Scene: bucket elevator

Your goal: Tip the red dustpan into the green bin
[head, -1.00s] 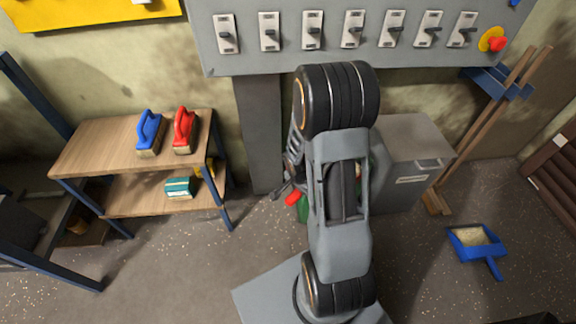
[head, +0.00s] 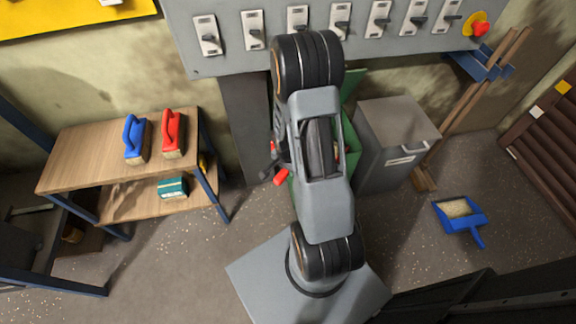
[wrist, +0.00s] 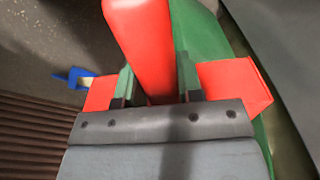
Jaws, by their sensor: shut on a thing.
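My gripper (wrist: 155,85) is shut on the red dustpan (wrist: 140,35) by its handle. In the head view a bit of the red handle (head: 281,177) shows to the left of my arm, which hides most of the gripper and dustpan. The green bin (head: 352,140) stands behind my arm, left of the grey cabinet, and is partly hidden. Its green wall (wrist: 205,40) also shows right behind the dustpan in the wrist view. I cannot tell whether they touch.
A grey cabinet (head: 395,150) stands right of the bin. A blue dustpan (head: 460,213) with grain-like stuff lies on the floor to the right. A wooden shelf (head: 90,160) with blue and red brushes stands at the left. A grey switch panel (head: 360,50) hangs above.

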